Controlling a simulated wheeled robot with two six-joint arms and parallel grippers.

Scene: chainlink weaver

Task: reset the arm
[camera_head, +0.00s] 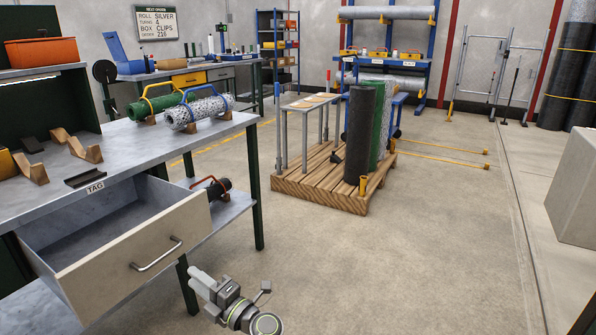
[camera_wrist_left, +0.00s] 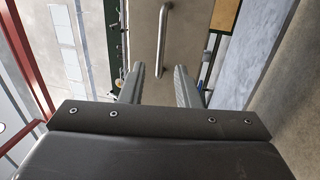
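My left gripper (camera_head: 206,284) is low in the head view, in front of and to the right of the open drawer (camera_head: 120,262). In the left wrist view its two fingers (camera_wrist_left: 158,72) stand apart with nothing between them. The drawer's metal handle (camera_head: 156,254) also shows beyond the fingertips in the wrist view (camera_wrist_left: 163,35), with a visible gap and no contact. My right gripper is not in view.
The drawer juts from the grey workbench (camera_head: 130,150), which holds green and silver rolls, wooden cradles and a TAG label. A wooden pallet (camera_head: 320,182) with upright rolls stands further back. The concrete floor (camera_head: 400,260) at the right is clear.

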